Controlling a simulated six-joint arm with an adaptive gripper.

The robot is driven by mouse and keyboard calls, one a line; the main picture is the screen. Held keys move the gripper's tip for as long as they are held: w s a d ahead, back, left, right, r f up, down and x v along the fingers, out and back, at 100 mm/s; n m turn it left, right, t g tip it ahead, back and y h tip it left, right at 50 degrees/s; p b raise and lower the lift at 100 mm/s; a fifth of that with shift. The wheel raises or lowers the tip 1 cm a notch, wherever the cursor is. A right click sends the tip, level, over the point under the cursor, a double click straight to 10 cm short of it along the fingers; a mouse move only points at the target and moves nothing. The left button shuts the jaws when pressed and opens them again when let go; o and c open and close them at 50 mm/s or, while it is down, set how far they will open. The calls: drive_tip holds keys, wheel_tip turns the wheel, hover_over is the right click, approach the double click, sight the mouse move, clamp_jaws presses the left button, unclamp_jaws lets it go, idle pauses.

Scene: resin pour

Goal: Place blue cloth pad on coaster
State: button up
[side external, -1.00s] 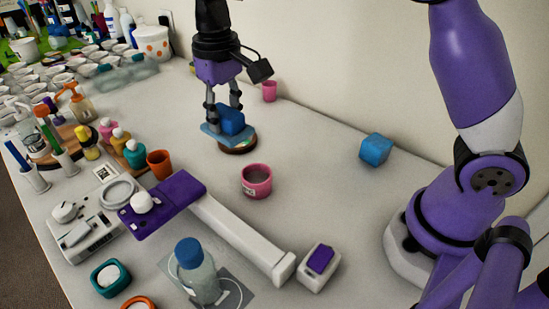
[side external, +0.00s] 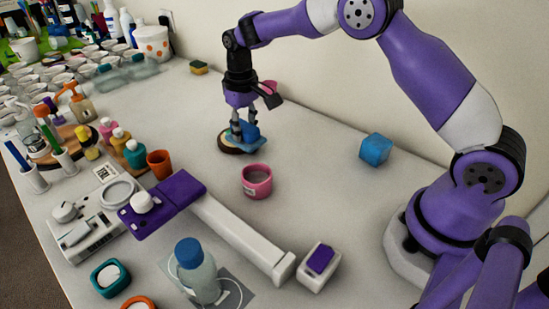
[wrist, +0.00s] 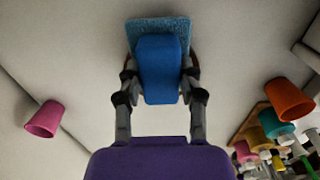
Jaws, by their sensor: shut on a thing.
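The blue cloth pad (side external: 252,144) is a light-blue flat pad with a darker blue block-like grip on top; it also shows in the wrist view (wrist: 172,24). My gripper (side external: 243,133) points down with its fingers shut on the blue grip, one on each side, as the wrist view shows (wrist: 160,78). Only slivers of the coaster rim show beside the fingers in the wrist view. I cannot tell whether pad and coaster touch.
A pink cup (side external: 257,182) stands in front of the coaster; another pink cup (side external: 269,90) is behind my gripper. A blue cube (side external: 375,149) lies to the right. Bottles, an orange cup (side external: 160,163) and a scale (side external: 90,228) crowd the left.

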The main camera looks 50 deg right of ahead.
drive_tip(key=shift+f, duration=0.15)
drive_tip(key=o, duration=1.1)
drive_tip(key=shift+o, duration=0.2)
